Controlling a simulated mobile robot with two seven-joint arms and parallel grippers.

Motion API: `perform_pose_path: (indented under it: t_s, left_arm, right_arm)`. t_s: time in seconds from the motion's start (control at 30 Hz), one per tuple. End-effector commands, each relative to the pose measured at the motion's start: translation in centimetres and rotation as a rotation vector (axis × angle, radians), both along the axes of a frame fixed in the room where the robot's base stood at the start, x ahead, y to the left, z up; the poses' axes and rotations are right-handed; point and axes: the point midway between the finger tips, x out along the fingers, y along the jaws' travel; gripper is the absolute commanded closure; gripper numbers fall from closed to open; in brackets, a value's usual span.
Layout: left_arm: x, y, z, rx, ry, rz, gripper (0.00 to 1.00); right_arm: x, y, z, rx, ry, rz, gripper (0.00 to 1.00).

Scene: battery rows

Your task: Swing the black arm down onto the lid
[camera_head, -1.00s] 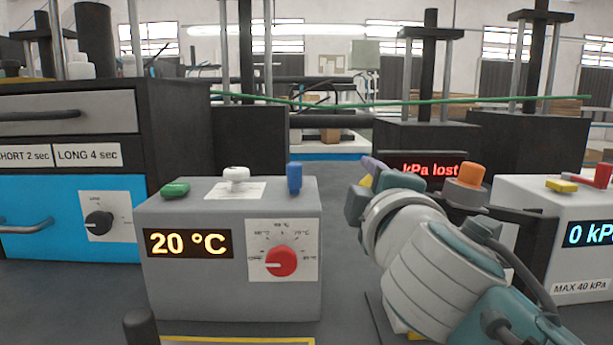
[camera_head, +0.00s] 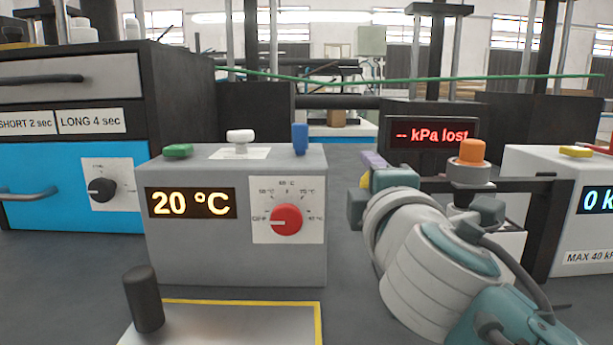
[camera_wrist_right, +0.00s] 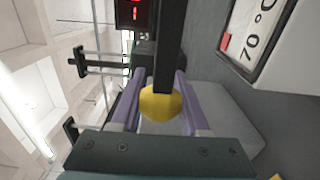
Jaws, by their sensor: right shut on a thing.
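My right gripper (camera_wrist_right: 158,105) has its purple fingers closed on a yellow knob at the end of the black arm (camera_wrist_right: 170,45) in the right wrist view. In the head view the right gripper (camera_head: 372,170) is right of the grey 20 °C box, with a bit of purple finger and yellow showing. A black bar (camera_head: 530,185), apparently part of the black arm, runs level behind my wrist at the right. My wrist covers much of what is below, and I cannot make out the lid clearly. My left gripper is out of view.
The grey box (camera_head: 190,245) with a red dial stands left of my gripper. An orange-topped knob (camera_head: 472,152) and a display reading "kPa lost" (camera_head: 430,134) are behind it. A white box (camera_head: 575,235) stands at the right. A yellow-edged plate (camera_head: 240,325) with a black post lies in front.

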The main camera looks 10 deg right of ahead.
Motion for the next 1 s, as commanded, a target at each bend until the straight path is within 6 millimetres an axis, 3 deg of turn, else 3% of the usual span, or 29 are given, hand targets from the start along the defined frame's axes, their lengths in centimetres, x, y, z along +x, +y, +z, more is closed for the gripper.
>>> perform_pose_path:
  t_s: [0.2, 0.23, 0.47, 0.77, 1.0]
  left_arm:
    - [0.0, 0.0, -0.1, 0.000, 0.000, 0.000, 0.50]
    - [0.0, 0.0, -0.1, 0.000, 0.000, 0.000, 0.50]
    - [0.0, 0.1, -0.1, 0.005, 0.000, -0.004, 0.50]
    - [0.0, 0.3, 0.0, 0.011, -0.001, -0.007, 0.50]
    - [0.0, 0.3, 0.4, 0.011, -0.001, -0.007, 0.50]
  right_arm:
    - [-0.1, -0.1, -0.8, -0.007, 0.018, -0.002, 1.00]
    - [-0.1, -0.1, -0.8, -0.007, 0.018, -0.002, 0.52]
    - [-0.1, -0.1, -0.7, -0.005, 0.014, -0.002, 0.26]
    - [-0.3, 0.0, -0.5, -0.003, 0.010, -0.001, 0.25]
    - [-3.8, 0.9, -0.5, -0.002, 0.013, 0.000, 0.25]
